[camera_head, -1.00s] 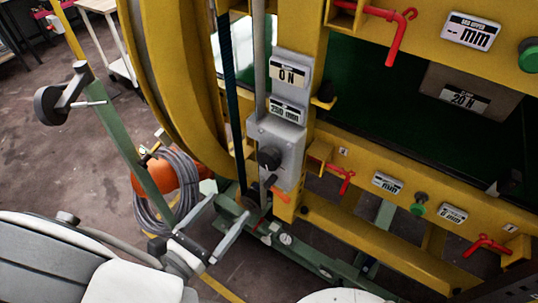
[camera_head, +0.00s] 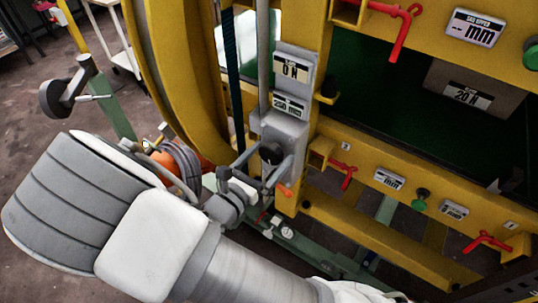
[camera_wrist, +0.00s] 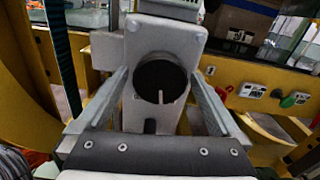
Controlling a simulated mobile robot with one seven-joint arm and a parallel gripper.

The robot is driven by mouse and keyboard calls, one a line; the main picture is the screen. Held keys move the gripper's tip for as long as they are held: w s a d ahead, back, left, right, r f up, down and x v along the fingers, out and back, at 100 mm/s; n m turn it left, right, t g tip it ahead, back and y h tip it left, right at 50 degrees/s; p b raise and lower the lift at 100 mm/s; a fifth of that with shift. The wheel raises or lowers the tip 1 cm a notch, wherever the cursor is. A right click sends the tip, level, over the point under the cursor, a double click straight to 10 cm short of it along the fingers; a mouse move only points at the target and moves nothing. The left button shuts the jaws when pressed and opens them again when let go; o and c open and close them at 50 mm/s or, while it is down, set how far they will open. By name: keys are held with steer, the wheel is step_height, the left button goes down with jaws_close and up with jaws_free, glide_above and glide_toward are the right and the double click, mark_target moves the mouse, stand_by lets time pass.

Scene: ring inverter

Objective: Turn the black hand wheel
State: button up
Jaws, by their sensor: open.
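A round black hand wheel (camera_head: 271,153), knob-like, sits on the front of a grey box (camera_head: 288,127) on the yellow frame. In the wrist view the black hand wheel (camera_wrist: 160,80) faces me, with a pale upright mark on it. My gripper (camera_head: 273,157) is open, with one finger on each side of the wheel. Another dark round wheel (camera_head: 54,98) is on a green post at the far left.
Displays reading "0 N" (camera_head: 293,68) and "250 mm" (camera_head: 290,105) are above the box. A red lever (camera_head: 347,176) and an orange lever (camera_head: 285,190) are close by. A big yellow ring (camera_head: 175,80) stands left. A coiled cable (camera_head: 187,160) is partly behind my arm.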

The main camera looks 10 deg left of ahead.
steer(key=c, duration=1.3)
steer(key=shift+o, duration=0.2)
steer(key=shift+m, duration=0.4)
steer(key=m+b, duration=0.4)
steer(key=m, duration=0.1)
steer(key=shift+f+m, duration=0.2)
steer(key=shift+m, duration=0.1)
steer(key=m+b, duration=0.3)
steer(key=m, duration=0.1)
steer(key=shift+a+r, duration=0.1)
steer(key=shift+m+b, duration=0.4)
steer(key=shift+b, duration=0.05)
steer(key=shift+r, duration=0.15)
